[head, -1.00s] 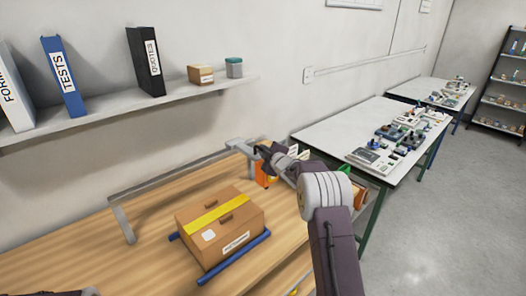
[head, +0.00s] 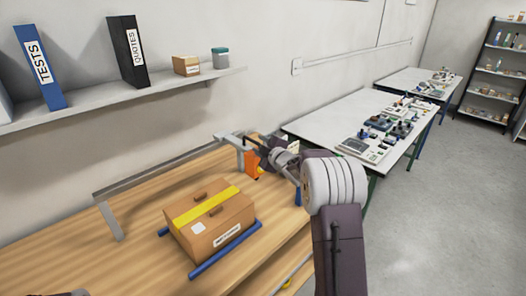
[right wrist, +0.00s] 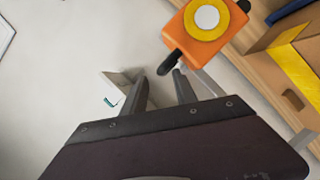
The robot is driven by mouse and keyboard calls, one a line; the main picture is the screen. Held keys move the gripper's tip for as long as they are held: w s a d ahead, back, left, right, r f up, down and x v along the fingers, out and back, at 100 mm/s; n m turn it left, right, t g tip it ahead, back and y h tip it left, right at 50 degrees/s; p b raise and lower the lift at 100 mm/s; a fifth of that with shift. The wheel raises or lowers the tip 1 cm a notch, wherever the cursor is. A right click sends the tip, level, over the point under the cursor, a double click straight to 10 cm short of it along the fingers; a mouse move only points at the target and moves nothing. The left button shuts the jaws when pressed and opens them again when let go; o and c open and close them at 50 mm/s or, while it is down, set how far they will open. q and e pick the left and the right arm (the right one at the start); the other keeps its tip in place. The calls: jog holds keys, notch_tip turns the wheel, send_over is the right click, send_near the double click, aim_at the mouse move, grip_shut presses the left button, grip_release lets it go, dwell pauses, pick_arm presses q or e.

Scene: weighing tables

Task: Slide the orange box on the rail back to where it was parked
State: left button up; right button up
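The orange box (head: 252,166) is at the right end of the grey rail (head: 165,170), which stands on posts along the back of the wooden bench. In the right wrist view the orange box (right wrist: 205,38) shows a yellow ring with a white centre and dark knobs on its sides. My right gripper (head: 264,150) is beside it in the head view, partly covering that end of the rail. In the wrist view its two fingers (right wrist: 160,82) are apart with nothing clearly between them; one dark knob is just beyond the tips. My left gripper is out of view.
A cardboard carton (head: 210,222) with yellow tape rests on blue bars (head: 226,250) on the wooden bench (head: 130,262), in front of the rail. A shelf (head: 130,97) with binders is above. A white table (head: 345,117) with instruments stands to the right.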

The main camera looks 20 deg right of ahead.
jog(key=v, duration=0.2)
jog(key=shift+s, duration=0.35)
jog(key=s+a+g+y, duration=0.15)
jog(key=s+a, duration=0.25)
jog(key=a, duration=0.9)
jog(key=s+f+m+g, duration=0.4)
jog(key=s+f, duration=0.2)
jog(key=s, duration=0.4)
jog(key=s+a+f+m+g+h, duration=0.1)
jog(key=s+f+m+g, duration=0.3)
jog(key=s+f, duration=0.3)
jog(key=s+f+m+g, duration=0.4)
jog(key=s+f, duration=0.3)
jog(key=s, duration=0.7)
jog(key=shift+s+a+g, duration=0.25)
jog(key=shift+s+g, duration=0.05)
jog(key=shift+g, duration=0.15)
